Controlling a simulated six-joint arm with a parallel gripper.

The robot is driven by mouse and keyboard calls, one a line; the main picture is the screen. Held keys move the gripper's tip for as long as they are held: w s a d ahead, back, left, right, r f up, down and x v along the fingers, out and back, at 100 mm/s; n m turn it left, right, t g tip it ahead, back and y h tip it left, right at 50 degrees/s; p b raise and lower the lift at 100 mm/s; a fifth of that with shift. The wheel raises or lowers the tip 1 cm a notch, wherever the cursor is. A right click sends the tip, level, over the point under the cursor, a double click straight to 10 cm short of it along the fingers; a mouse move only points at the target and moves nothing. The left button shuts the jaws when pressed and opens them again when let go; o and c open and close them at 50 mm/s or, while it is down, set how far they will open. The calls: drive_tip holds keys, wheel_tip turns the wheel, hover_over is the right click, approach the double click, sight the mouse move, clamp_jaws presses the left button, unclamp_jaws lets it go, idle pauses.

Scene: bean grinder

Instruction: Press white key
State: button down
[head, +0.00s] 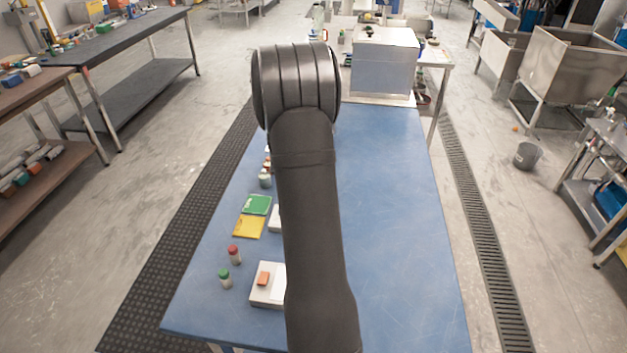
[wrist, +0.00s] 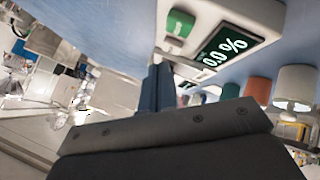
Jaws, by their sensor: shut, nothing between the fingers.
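No white key stands out clearly in either view. In the wrist view a white device (wrist: 215,15) carries a green key (wrist: 180,23) and a dark display (wrist: 228,46) reading 0.0 %. My gripper (wrist: 162,72) is shut and empty, its dark blue fingertips just beside the device in the picture; I cannot tell if they touch it. In the head view my own arm hides the gripper and much of the table's middle. A white box with an orange key (head: 263,279) lies at the front left, partly behind the arm.
The blue table (head: 395,220) is clear right of my arm. On its left lie a green card (head: 257,205), a yellow card (head: 249,227), a red-capped bottle (head: 234,255) and a green-capped bottle (head: 224,278). A white cylinder (wrist: 296,85) and an orange one (wrist: 258,90) show in the wrist view.

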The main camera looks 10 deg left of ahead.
drive_tip(key=shift+r, duration=2.5)
drive_tip(key=shift+f, duration=0.1)
drive_tip(key=shift+r, duration=2)
drive_tip(key=shift+f, duration=0.1)
